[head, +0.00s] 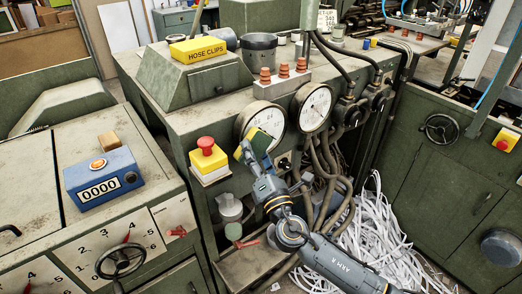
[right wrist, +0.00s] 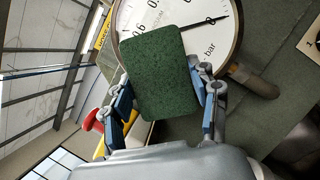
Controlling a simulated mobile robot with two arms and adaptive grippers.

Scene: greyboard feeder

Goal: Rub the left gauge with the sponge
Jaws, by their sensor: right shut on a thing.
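The left gauge (head: 273,116) is a round white dial on the front of the green machine; it also shows in the right wrist view (right wrist: 205,15). My right gripper (head: 252,153) is shut on a sponge (right wrist: 162,75), a rectangular pad whose rough green side faces the wrist camera. My left gripper is out of view.
A red button on a yellow box (head: 209,157) sticks out left of the left gauge. Hoses (head: 322,165) hang below the gauges on the right. Paper strips (head: 372,230) heap on the floor. A yellow hose clips box (head: 197,49) sits on top of the machine.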

